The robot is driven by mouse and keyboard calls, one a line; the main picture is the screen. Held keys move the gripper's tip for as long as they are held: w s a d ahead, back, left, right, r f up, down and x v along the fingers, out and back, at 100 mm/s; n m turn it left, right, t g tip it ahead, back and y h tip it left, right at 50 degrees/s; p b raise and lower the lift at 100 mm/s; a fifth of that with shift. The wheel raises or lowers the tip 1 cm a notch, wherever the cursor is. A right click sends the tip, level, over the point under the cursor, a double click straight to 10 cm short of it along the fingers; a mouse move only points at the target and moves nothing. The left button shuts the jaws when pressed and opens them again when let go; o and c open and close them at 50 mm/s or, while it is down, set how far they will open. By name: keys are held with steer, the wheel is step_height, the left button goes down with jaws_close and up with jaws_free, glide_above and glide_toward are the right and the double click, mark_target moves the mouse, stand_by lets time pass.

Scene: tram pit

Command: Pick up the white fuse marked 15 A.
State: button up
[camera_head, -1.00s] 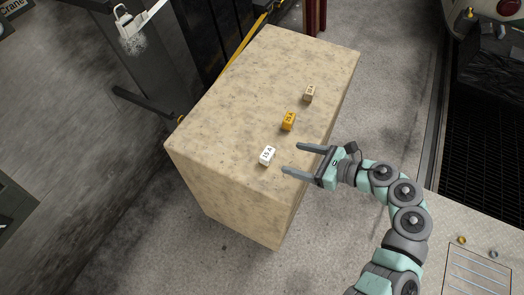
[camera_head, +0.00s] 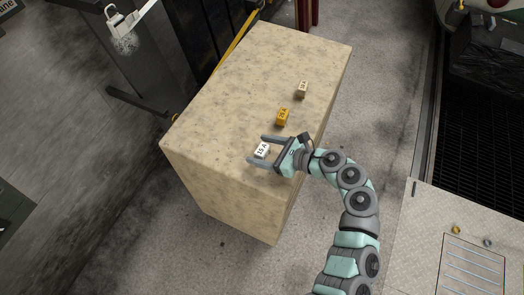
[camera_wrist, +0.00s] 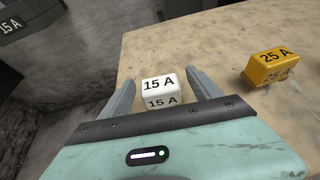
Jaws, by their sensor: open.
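The white fuse marked 15 A (camera_head: 262,150) stands on top of the beige speckled block (camera_head: 215,125), near its front right edge. In the wrist view the white fuse (camera_wrist: 161,88) shows between the two fingers, with its 15 A marks facing me. My gripper (camera_head: 259,149) is open, with one finger on each side of the fuse. In the wrist view my gripper (camera_wrist: 163,85) shows a gap between the fuse and the left finger; the right finger is closer to it.
An orange fuse marked 25 A (camera_head: 283,116) stands just beyond, and it also shows at the right in the wrist view (camera_wrist: 270,66). A tan fuse (camera_head: 302,89) stands farther back. The block's left part is clear.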

steer(key=c, duration=1.5)
